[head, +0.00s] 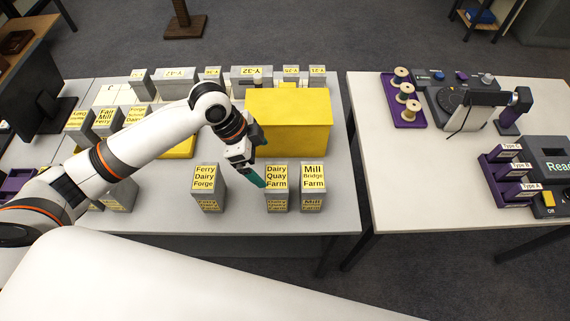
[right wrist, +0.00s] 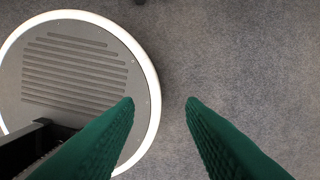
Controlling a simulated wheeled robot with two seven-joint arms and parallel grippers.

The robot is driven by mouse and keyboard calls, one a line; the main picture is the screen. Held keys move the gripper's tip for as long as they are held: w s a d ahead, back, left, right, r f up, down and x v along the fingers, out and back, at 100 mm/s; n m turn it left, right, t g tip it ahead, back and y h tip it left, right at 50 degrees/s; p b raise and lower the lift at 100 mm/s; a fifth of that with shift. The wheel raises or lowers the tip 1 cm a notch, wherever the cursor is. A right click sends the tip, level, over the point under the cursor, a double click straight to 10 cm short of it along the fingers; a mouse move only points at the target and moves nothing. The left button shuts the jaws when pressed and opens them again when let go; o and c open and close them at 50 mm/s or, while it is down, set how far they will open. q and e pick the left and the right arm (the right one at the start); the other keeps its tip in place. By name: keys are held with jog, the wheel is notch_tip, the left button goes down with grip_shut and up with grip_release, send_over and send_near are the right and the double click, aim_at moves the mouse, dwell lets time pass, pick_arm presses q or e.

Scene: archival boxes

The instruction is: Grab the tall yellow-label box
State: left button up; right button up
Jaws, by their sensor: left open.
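Several grey boxes with yellow labels stand on the left table in the head view. Near the front edge are "Ferry Dairy Forge" (head: 208,189), "Dairy Quay Farm" (head: 276,187) and "Mill Bridge Farm" (head: 313,186). These three look similar in height, so I cannot tell which is the tall one. My left gripper (head: 257,178) is open, its green fingers pointing down beside the upper left edge of the "Dairy Quay Farm" box. I cannot tell whether they touch it. My right gripper (right wrist: 160,101) is open and empty above the carpet in the right wrist view.
A large yellow box (head: 290,125) stands behind the front boxes. More labelled boxes (head: 176,76) line the back; others stand left, partly behind my left arm. A gap separates this table from the right table (head: 400,190), which holds purple holders and devices. Bare tabletop separates "Ferry" and "Dairy".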

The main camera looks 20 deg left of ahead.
aim_at(272, 176)
pick_arm(q)
jog(key=f, duration=0.1)
jog(key=d+f+p, duration=0.1)
jog(key=s+d+f, duration=0.1)
jog(key=f, duration=0.1)
jog(key=x, duration=0.1)
jog(key=p+x, duration=0.1)
jog(key=x, duration=0.1)
jog(key=shift+w+f+p, duration=0.25)
jog(key=shift+w+p, duration=0.05)
jog(key=shift+p, duration=0.1)
jog(key=shift+x, duration=1.15)
jog(key=shift+f, duration=0.45)
jog(key=shift+c, duration=0.3)
jog(key=c, duration=0.9)
jog(key=shift+c, duration=0.9)
pick_arm(e)
jog(key=s+r, duration=0.2)
jog(key=r, duration=0.1)
jog(key=shift+s+r, duration=0.15)
jog(key=shift+s, duration=0.05)
